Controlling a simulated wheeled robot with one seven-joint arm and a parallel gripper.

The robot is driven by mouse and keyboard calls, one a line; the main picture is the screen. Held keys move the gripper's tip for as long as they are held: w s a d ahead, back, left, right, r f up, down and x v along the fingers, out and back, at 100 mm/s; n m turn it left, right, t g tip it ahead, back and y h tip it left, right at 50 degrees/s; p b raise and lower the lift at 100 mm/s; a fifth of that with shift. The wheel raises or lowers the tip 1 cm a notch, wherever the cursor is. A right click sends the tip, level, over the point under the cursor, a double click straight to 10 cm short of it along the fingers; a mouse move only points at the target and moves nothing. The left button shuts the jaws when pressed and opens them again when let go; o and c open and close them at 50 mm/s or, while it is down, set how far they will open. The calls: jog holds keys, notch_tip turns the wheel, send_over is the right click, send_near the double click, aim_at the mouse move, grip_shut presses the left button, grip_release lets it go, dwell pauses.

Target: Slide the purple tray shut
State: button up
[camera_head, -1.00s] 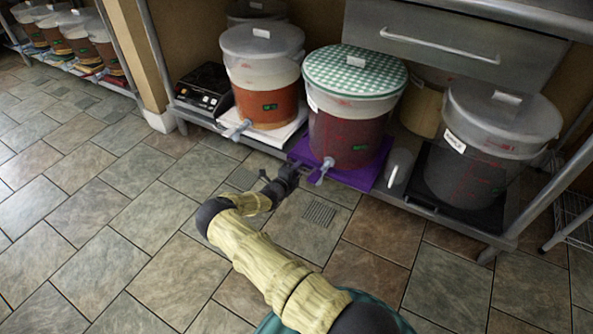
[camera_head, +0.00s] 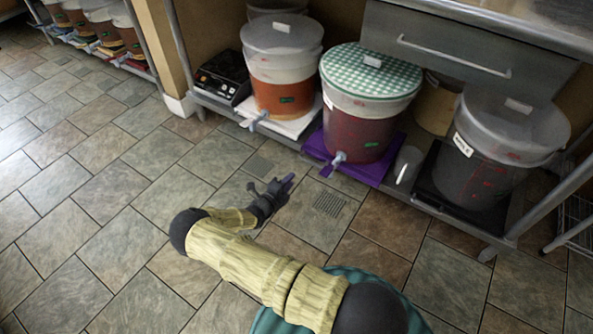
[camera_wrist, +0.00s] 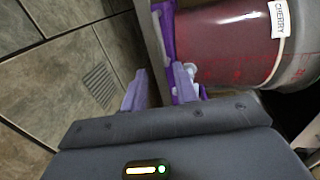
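The purple tray (camera_head: 368,174) is on the low shelf under the bucket of dark red liquid (camera_head: 352,132) with a green checked lid. The bucket's pale spigot (camera_head: 338,159) points out over the tray's front. My gripper (camera_head: 286,184) is in front of the tray, lower left of it, apart from it over the floor. In the wrist view my gripper (camera_wrist: 158,88) has its two fingers apart with nothing between them. The tray (camera_wrist: 167,38) shows beyond the fingers, partly hidden.
A bucket of orange liquid (camera_head: 283,98) on a white tray stands to the left, past which is a black scale (camera_head: 221,80). A dark bucket (camera_head: 470,180) stands on a black tray to the right. A metal drawer (camera_head: 460,50) is above. The tiled floor in front is clear.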

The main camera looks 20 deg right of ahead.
jog(key=shift+v, duration=1.2)
jog(key=c, duration=0.5)
jog(key=shift+s+d+r+m+g+p, duration=0.2)
jog(key=shift+r+m+g+p, duration=0.1)
jog(key=shift+r+m, duration=0.15)
grip_shut()
jog(key=s+d+r+m+g+p, duration=0.25)
jog(key=s+r+m+g, duration=0.45)
jog(key=m, duration=0.5)
jog(key=s+a+r+m+y+p, duration=0.1)
jog(key=s+r+m+y, duration=0.3)
jog(key=r+m, duration=0.6)
jog(key=s+a+r+m+y+p, duration=0.2)
jog(key=s+r+m+y+p, duration=0.1)
jog(key=s+r+m, duration=0.4)
jog(key=s+a+r+m+y+p, duration=0.2)
jog(key=s+r+m+y, duration=0.3)
jog(key=r+m, duration=0.9)
notch_tip(320, 180, up, 3)
jog(key=shift+s+a+r+t, duration=0.15)
jog(key=shift+s+a+t, duration=0.15)
jog(key=shift+s, duration=0.55)
jog(key=shift+a, duration=0.1)
